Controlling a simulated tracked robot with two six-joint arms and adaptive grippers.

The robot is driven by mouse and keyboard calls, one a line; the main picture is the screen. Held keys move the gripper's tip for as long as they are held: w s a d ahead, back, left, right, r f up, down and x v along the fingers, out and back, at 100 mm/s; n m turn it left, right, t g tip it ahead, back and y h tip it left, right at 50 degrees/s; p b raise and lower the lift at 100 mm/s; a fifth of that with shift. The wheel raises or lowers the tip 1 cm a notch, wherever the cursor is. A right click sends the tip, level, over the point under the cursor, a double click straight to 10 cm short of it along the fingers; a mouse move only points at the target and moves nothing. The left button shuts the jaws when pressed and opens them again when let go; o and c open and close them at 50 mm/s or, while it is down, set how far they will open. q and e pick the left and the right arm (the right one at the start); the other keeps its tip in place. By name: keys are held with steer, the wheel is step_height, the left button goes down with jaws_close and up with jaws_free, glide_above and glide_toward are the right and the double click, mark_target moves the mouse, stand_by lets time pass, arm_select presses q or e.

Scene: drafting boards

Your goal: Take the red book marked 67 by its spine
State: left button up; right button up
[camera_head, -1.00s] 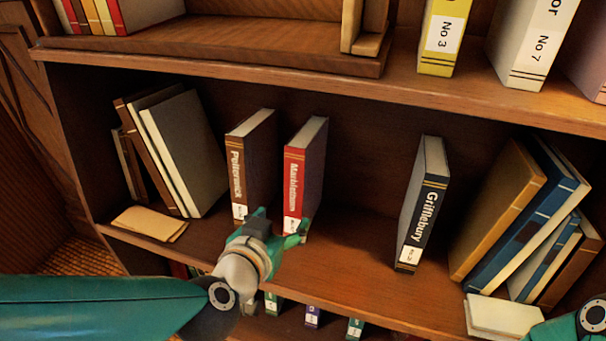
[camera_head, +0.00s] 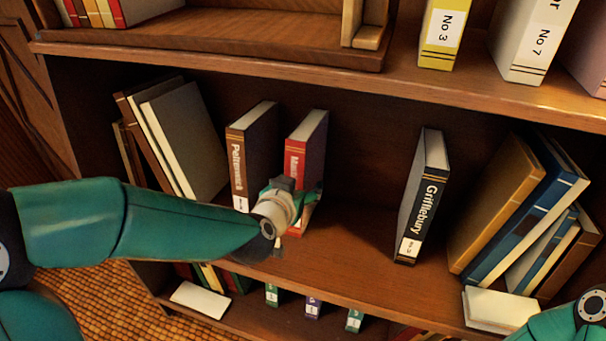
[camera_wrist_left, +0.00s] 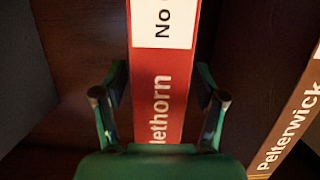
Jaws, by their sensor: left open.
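The red book (camera_head: 296,153) stands upright on the middle shelf, its spine facing me. In the left wrist view its red spine (camera_wrist_left: 163,95) carries gold-white lettering and a white label with "No"; the number is cut off by the frame edge. In the head view my gripper hides the label and most of the title. My left gripper (camera_head: 297,190) is at the lower part of the spine. In the left wrist view its fingers (camera_wrist_left: 159,95) are open, one on each side of the spine, with gaps between.
The brown Pelterwick book (camera_head: 237,178) stands close to the left of the red book. The black Griffebury book (camera_head: 425,200) stands farther right, with free shelf between. Leaning books (camera_head: 500,208) fill the right end, and others (camera_head: 182,140) the left. The shelf board above (camera_head: 300,82) overhangs.

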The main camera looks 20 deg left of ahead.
arm_select(q)
steer(key=shift+w+f, duration=0.35)
steer(key=shift+w, duration=0.3)
jaws_close()
steer(key=shift+r, duration=0.2)
